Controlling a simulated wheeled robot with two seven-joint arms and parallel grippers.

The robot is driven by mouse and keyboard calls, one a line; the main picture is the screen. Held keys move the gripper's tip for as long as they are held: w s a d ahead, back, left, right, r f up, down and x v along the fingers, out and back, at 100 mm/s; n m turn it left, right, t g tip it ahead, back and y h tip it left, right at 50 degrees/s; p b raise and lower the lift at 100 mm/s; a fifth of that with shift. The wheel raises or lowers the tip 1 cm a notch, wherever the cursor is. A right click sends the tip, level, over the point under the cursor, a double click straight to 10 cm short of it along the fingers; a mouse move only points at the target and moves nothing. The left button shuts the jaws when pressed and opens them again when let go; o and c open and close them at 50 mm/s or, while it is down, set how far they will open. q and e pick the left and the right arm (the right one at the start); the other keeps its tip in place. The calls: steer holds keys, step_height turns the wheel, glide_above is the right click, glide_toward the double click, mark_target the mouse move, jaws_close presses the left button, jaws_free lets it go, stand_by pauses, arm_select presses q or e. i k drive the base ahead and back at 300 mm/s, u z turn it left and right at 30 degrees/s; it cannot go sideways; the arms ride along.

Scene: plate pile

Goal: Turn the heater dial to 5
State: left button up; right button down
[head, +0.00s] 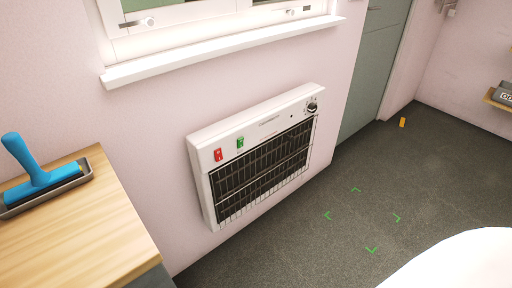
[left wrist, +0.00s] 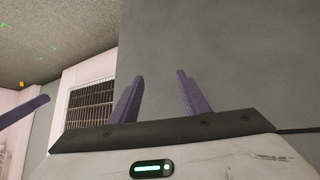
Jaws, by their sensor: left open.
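The white wall heater (head: 262,153) hangs on the pink wall below the window in the head view, with a dark grille. Its dial (head: 312,107) is a small dark knob at the upper right of its top panel; its setting is too small to read. Red (head: 218,155) and green (head: 240,142) switches sit at the panel's left. Part of the heater's grille (left wrist: 92,104) also shows in the left wrist view, beyond my left gripper (left wrist: 157,84). The left gripper's two purple fingers are apart, with nothing between them. Neither gripper shows in the head view.
A wooden counter (head: 96,234) with a blue roller in a tray (head: 45,182) stands at the left. The window sill (head: 225,52) juts out above the heater. The grey floor before the heater is clear, with green corner marks. A small orange object (head: 402,122) lies near the door.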

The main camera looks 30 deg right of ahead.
mark_target(312, 108)
steer(key=z, duration=1.5)
steer(key=k, duration=0.2)
steer(key=z, duration=0.8)
steer(key=i, duration=1.5)
steer(key=u, duration=0.65)
